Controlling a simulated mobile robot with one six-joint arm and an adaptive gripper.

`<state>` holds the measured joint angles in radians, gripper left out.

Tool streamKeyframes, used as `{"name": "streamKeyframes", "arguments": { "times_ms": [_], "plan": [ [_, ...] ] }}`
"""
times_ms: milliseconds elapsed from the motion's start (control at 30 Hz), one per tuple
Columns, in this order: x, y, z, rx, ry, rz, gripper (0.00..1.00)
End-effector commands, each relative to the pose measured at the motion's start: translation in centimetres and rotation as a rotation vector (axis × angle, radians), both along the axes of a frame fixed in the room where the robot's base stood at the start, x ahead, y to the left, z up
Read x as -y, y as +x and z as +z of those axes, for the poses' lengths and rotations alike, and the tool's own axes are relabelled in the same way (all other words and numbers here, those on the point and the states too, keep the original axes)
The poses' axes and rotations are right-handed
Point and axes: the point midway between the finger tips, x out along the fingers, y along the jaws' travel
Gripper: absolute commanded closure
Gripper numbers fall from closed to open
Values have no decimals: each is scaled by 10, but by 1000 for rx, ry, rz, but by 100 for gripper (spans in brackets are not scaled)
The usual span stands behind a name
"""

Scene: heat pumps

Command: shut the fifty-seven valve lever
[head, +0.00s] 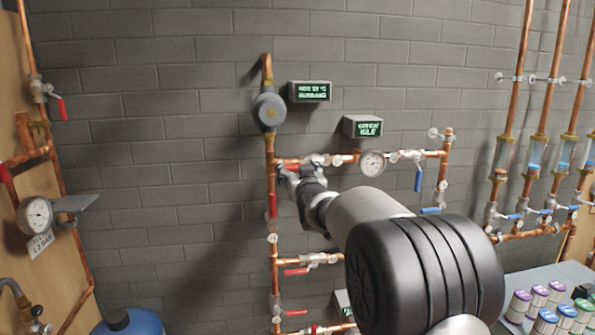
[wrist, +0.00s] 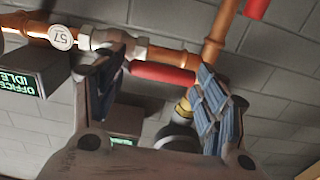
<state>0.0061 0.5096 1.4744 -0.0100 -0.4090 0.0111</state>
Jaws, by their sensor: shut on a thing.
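The valve (wrist: 108,40) sits on a copper pipe beside a round white tag marked 57 in the wrist view. Its red lever (wrist: 163,72) lies close to the pipe and roughly along it. My gripper (wrist: 158,78) is around the red lever, one finger near the valve end and the other at the far end. In the head view my gripper (head: 302,182) is at the upper pipe branch near the wall, just right of the vertical copper pipe. There my arm covers part of the valve, and the tag cannot be read.
A display box (head: 362,126) and a pressure gauge (head: 372,163) are close to the right of my gripper. A blue-handled valve (head: 418,178) hangs farther right. Other red levers (head: 297,271) sit on lower branches. The wall at left centre is clear.

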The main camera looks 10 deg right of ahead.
Motion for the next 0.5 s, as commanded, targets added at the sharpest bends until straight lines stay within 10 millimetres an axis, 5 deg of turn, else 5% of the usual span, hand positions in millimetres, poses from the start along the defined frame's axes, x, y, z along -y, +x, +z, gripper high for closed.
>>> {"name": "streamKeyframes", "arguments": {
  "times_ms": [200,500],
  "plan": [
    [-3,0,6,11,-5,6,77],
    [-5,0,10,15,27,7,78]
  ]
}}
